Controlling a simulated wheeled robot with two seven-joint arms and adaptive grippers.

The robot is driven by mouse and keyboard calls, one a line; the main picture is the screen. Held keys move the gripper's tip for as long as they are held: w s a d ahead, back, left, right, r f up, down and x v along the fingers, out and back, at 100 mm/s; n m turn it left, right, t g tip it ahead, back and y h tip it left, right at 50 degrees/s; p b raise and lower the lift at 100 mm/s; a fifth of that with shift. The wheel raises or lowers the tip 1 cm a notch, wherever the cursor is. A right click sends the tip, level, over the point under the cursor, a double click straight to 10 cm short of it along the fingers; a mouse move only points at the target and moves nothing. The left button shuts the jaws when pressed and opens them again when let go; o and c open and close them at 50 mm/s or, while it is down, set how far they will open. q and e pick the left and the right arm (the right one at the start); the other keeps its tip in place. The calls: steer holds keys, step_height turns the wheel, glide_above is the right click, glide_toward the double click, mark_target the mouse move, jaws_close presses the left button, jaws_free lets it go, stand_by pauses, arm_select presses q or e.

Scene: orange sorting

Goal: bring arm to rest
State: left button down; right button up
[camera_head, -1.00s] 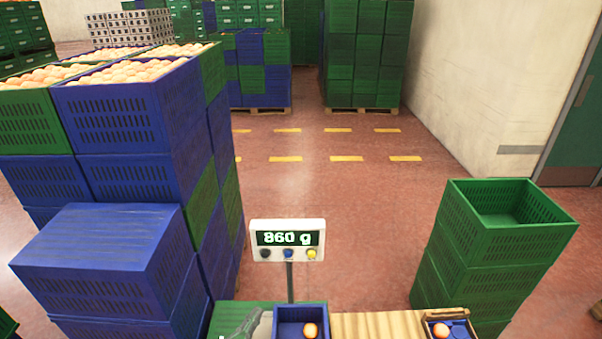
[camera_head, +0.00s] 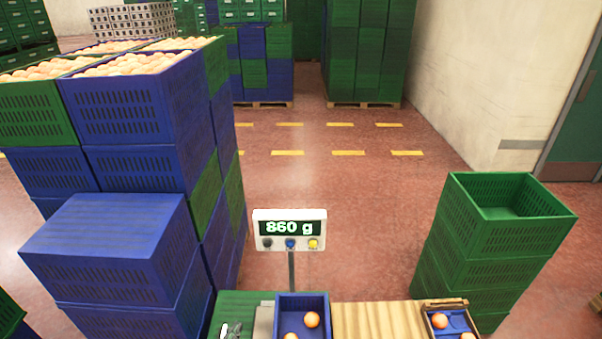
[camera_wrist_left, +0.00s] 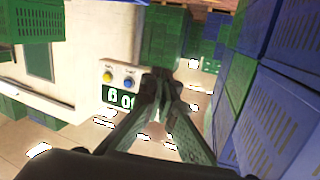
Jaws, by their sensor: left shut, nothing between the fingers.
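My left gripper (camera_head: 231,330) shows at the bottom edge of the head view, over the green surface and left of the small blue crate. It is cut off by the frame. In the left wrist view its fingers (camera_wrist_left: 160,82) come together, shut and empty. The small blue crate (camera_head: 279,314) holds visible oranges, one at its right (camera_head: 311,320) and one at the bottom edge (camera_head: 290,336). My right gripper is not in view.
The scale display (camera_head: 290,229) stands on a post behind the small crate and reads 860 g. A tray with oranges (camera_head: 428,326) lies on the wooden board's right side. Blue crate stacks (camera_head: 112,240) stand left, green crates (camera_head: 490,240) right. Floor between is clear.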

arm_select(q)
steer(key=s+a+f+n+g+y, duration=0.2)
steer(key=s+a+f+g, duration=0.1)
steer(key=s+a+f, duration=0.3)
steer(key=s+a+f+n+g+y, duration=0.1)
steer(key=s+a+f+g+y, duration=0.25)
steer(key=s, duration=0.35)
steer(key=s+a+f+n+g, duration=0.1)
steer(key=s+a+f+g, duration=0.15)
steer(key=s, duration=0.65)
steer(key=s+a+f+n+g, duration=0.1)
steer(key=s+a+g, duration=0.25)
steer(key=s, duration=0.65)
steer(key=s+d+f+m+g, duration=0.1)
steer(key=s+f, duration=0.1)
steer(key=f, duration=1.3)
steer(key=s+d+f+g, duration=0.1)
steer(key=f, duration=1.3)
steer(key=s+f, duration=1.6)
steer(key=s, duration=0.3)
steer(key=shift+s+f+m+g, duration=0.2)
steer(key=shift+s+m+g, duration=0.1)
steer(key=shift+g, duration=0.15)
